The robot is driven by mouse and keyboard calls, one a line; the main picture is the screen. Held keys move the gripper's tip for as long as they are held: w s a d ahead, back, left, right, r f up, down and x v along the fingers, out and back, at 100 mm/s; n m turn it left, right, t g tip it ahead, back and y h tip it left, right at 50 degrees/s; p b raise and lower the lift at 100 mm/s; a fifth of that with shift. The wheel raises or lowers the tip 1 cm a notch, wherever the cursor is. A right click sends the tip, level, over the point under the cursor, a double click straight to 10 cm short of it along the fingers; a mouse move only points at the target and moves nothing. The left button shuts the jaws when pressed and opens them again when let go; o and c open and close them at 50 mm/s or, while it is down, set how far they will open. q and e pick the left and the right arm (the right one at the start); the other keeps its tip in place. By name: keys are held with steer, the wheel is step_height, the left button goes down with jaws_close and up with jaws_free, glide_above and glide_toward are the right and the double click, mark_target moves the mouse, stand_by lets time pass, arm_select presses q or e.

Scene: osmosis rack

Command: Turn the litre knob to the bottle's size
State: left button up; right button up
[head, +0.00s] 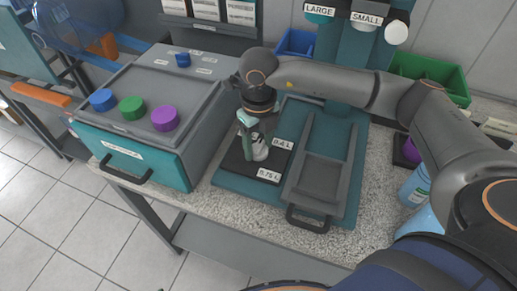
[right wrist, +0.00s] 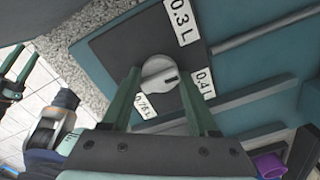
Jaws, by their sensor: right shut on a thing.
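The light grey litre knob (right wrist: 158,70) sits on a dark plate (right wrist: 120,48) of the teal rack (head: 229,180). My right gripper (head: 256,145) is shut on the knob, one finger on each side in the right wrist view. The knob's dark mark faces right in that view, roughly towards the 0.4 L label (right wrist: 203,83). A blue bottle (head: 416,184) with a pale label stands at the right, partly hidden by my arm.
A teal and grey box (head: 133,150) with blue, green and purple knobs stands left of the rack. LARGE (head: 319,11) and SMALL (head: 366,19) signs are behind. A green bin (head: 432,72) and a blue bin (head: 296,43) are at the back. Bare counter (head: 203,201) shows in front.

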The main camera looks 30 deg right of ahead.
steer(key=shift+f+n+b, duration=0.15)
steer(key=shift+n+b, duration=0.5)
steer(key=shift+n, duration=0.25)
steer(key=shift+n+b, duration=0.35)
steer(key=shift+n, duration=0.15)
steer(key=shift+n+b, duration=0.65)
steer(key=shift+n, duration=0.25)
steer(key=shift+n+b, duration=0.75)
steer(key=shift+n, duration=0.75)
steer(key=shift+n+b, duration=0.6)
steer(key=shift+n, duration=0.1)
arm_select(q)
steer(key=shift+m+h, duration=0.3)
steer(key=shift+h, duration=0.2)
steer(key=shift+w+d+f, duration=0.5)
steer(key=shift+d+f, duration=0.35)
steer(key=shift+f, duration=0.05)
steer(key=shift+w+d+f, duration=0.45)
steer(key=shift+d+f, duration=0.35)
steer(key=shift+f, duration=0.05)
arm_select(e)
steer(key=shift+r+n, duration=0.2)
steer(key=shift+n, duration=0.1)
arm_select(q)
steer(key=shift+s+f, duration=0.1)
steer(key=shift+f, duration=0.1)
arm_select(e)
steer(key=o, duration=1.4)
